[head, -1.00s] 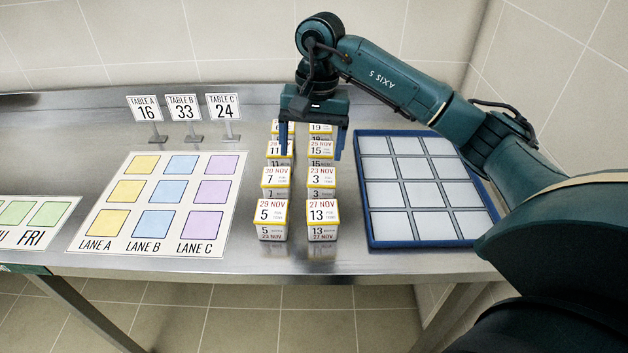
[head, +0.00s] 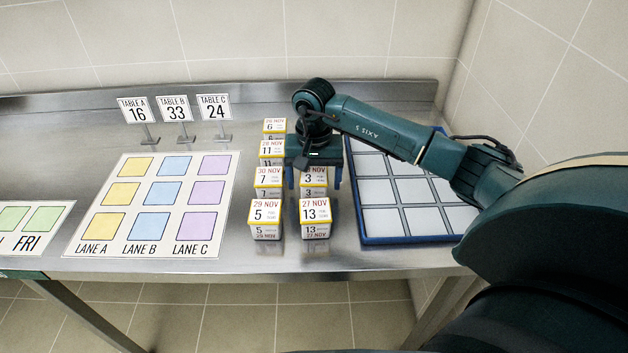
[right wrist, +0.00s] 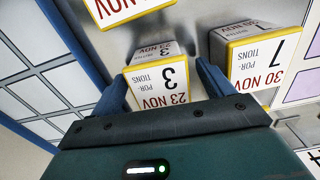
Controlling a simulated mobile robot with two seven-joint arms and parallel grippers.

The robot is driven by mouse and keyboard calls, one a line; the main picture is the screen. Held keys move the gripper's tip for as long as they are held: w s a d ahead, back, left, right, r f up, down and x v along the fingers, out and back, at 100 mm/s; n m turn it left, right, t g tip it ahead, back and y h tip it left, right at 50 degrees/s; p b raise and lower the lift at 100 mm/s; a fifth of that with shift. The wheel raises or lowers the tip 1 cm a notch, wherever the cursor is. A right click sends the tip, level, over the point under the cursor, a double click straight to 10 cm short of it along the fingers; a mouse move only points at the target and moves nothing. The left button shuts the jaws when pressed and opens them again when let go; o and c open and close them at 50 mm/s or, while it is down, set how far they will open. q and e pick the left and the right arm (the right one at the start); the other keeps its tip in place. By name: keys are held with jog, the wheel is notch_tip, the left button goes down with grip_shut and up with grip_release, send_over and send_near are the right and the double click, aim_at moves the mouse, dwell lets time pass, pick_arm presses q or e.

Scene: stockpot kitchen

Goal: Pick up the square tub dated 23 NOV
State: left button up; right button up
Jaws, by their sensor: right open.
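The square tub dated 23 NOV (right wrist: 158,84) has a white lid with a yellow rim, a large 3 and a red date. It stands upright in the right row of tubs. In the head view the tub (head: 314,181) shows its 3, with the date partly covered by my gripper. My right gripper (head: 314,173) is open above and around it, one finger on each side. In the right wrist view the tub lies between the two blue fingers; whether they touch it I cannot tell. My left gripper is not in view.
The 27 NOV tub (head: 315,211) stands in front and the 30 NOV tub (head: 268,179) to the left, close by a finger. My gripper hides the tubs behind. A blue-framed tray (head: 362,238) lies right; a lane mat (head: 228,160) and number signs (head: 213,107) stand left.

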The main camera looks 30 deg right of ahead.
jog(key=shift+f, duration=0.45)
jog(key=c, duration=1.1)
jog(key=shift+c, duration=0.2)
